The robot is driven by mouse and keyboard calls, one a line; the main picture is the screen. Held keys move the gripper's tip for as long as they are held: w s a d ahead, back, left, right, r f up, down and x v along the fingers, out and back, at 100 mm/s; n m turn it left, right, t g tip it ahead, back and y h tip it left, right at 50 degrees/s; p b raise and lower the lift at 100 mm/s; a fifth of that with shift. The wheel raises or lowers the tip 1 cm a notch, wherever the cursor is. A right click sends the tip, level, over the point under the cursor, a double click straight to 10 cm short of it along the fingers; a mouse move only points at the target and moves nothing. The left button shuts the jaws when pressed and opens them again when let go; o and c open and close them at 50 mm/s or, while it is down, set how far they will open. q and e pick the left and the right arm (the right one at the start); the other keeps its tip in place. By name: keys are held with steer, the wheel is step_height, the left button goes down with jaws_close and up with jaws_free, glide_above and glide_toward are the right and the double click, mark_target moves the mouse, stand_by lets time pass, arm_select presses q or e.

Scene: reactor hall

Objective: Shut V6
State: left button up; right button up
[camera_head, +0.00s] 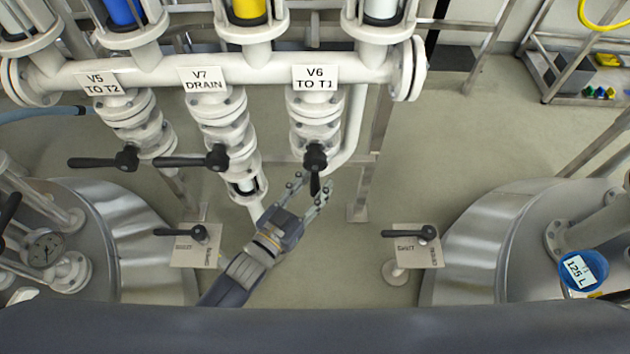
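The V6 valve (315,130) hangs under the white manifold, below its label "V6 TO T1" (315,77). Its black lever handle (315,172) points down the picture towards me, in line with the pipe. My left gripper (311,187) reaches up from the lower left. Its fingers are spread, with the lever's end between or just above the fingertips. I cannot tell whether they touch it. My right gripper is not in view.
The V5 handle (103,161) and V7 handle (190,161) point left, across their pipes. Two small plates with black levers stand lower left (196,245) and lower right (411,246). Steel tanks flank left (118,225) and right (490,235). Open floor lies right of V6.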

arm_select(q)
steer(key=shift+w+d, duration=0.25)
steer(key=shift+w, duration=0.15)
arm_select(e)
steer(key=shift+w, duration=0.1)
arm_select(q)
steer(key=shift+c, duration=0.4)
jaws_close()
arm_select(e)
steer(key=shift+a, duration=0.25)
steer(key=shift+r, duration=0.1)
